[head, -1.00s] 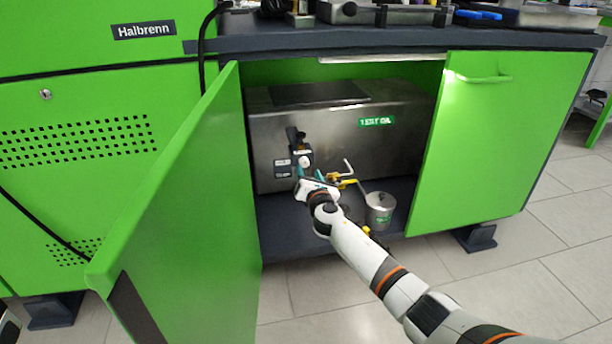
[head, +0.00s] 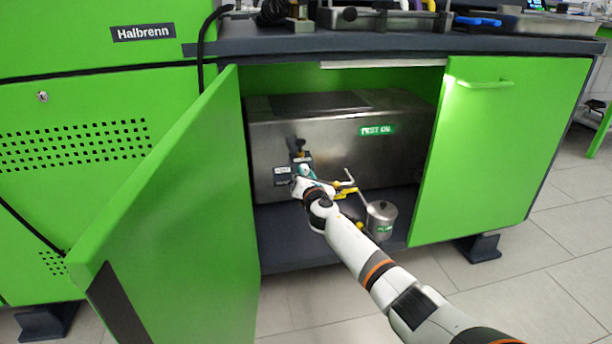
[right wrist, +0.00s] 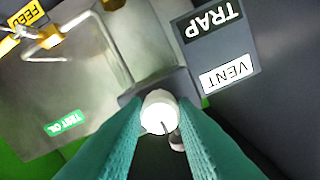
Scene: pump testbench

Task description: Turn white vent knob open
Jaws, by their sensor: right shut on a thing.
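The white vent knob (right wrist: 160,108) is round and sits between the teal fingers in the right wrist view, beside a white VENT label (right wrist: 229,76). A dark line shows on its near side. My right gripper (head: 305,172) reaches into the open cabinet at the front of the steel tank (head: 330,135). In the right wrist view its two fingers (right wrist: 162,125) are shut on the knob, one on each side. In the head view the gripper hides the knob. My left gripper is not in view.
A black TRAP label (right wrist: 213,20) is beside the VENT label. A bent pipe with yellow fittings (head: 345,188) and a small metal pot (head: 380,218) stand right of my gripper. The open green doors (head: 170,220) and (head: 500,150) flank the cabinet.

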